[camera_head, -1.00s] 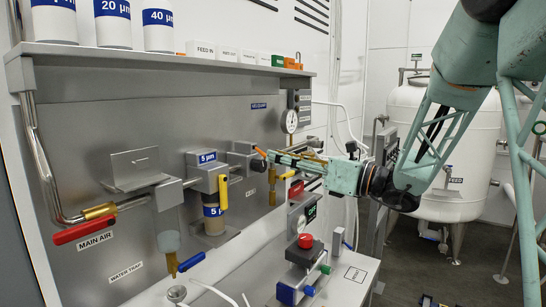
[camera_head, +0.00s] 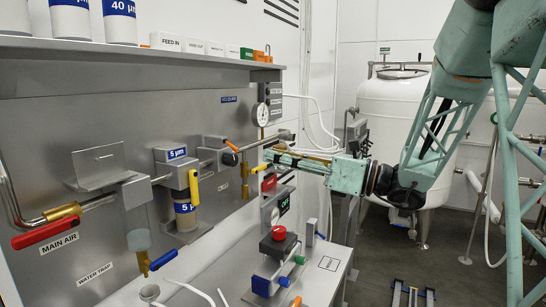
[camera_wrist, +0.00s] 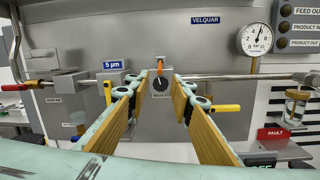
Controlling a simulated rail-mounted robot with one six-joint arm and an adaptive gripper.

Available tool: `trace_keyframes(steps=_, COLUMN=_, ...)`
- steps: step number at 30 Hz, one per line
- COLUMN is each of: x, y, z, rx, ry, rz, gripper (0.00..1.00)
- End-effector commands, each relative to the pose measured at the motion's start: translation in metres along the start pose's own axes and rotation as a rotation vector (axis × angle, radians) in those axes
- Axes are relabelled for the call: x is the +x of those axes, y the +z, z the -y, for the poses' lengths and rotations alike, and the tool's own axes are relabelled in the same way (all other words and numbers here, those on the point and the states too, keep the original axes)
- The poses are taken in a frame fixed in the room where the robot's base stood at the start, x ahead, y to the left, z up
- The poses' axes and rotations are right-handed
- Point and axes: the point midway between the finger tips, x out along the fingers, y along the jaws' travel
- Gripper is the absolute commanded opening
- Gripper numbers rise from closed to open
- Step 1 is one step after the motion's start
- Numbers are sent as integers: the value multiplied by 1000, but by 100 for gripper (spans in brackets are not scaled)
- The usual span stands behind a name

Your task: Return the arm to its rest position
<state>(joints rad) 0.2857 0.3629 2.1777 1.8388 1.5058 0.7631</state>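My gripper (camera_head: 268,160) is at the end of my mint-green arm, raised in front of the steel panel. In the wrist view my gripper (camera_wrist: 158,103) has its two yellow-padded fingers spread apart with nothing between them. Beyond the fingertips, a black round knob with an orange pointer (camera_wrist: 160,80) sits on a grey block on the panel. In the head view this orange pointer (camera_head: 231,146) is to the left of the fingertips, with a gap between. The arm reaches in from the upper right.
The panel (camera_head: 70,110) carries a red main air handle (camera_head: 45,234), a 5 µm filter (camera_head: 185,210), yellow levers (camera_head: 193,187) and a pressure gauge (camera_head: 262,115). A red-buttoned box (camera_head: 278,245) stands on the bench below. A white tank (camera_head: 405,115) stands at the back right. Open floor shows there.

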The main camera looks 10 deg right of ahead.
Motion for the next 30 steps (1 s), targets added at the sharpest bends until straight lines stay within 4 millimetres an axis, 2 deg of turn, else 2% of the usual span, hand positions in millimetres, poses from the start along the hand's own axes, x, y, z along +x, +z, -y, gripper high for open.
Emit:
trace_keyframes(steps=11, x=0, y=0, z=-1, rx=-1, ry=1, rz=-1, gripper=22)
trace_keyframes(steps=17, x=1, y=-2, z=-13, rx=-20, ry=19, rz=-22, gripper=22)
trace_keyframes(steps=23, x=4, y=-9, z=-49, rx=-85, ry=72, rz=-87, gripper=22)
trace_keyframes(steps=30, x=0, y=-26, z=-114, rx=-214, ry=175, rz=-209, gripper=22)
